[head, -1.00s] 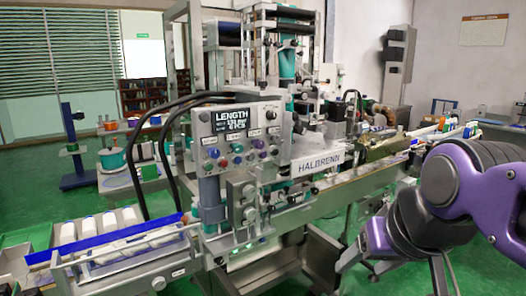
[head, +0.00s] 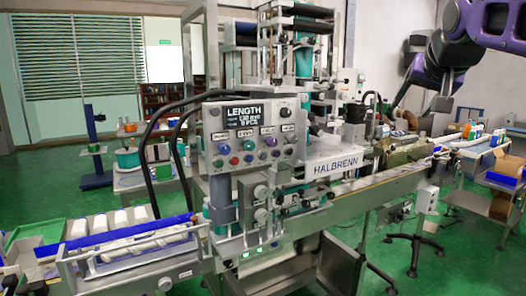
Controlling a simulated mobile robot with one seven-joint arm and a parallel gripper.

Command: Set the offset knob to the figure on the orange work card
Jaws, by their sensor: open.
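The grey control panel (head: 252,132) faces me near the middle of the head view. Its dark display (head: 243,115) reads LENGTH above smaller lines that I cannot read surely. Below are small label plates with coloured knobs (head: 249,146) and a lower row of buttons. A dark knob (head: 285,112) sits at the upper right of the panel. The labels are too small to tell which knob is the offset one. I cannot make out the orange work card. My gripper (head: 440,104) is open at the upper right, far from the panel, touching nothing that I can see.
Below the panel are two grey round dials (head: 260,192). A conveyor (head: 375,187) marked HALBRENN runs right. A tray (head: 115,245) of white items with a blue strip stands at lower left.

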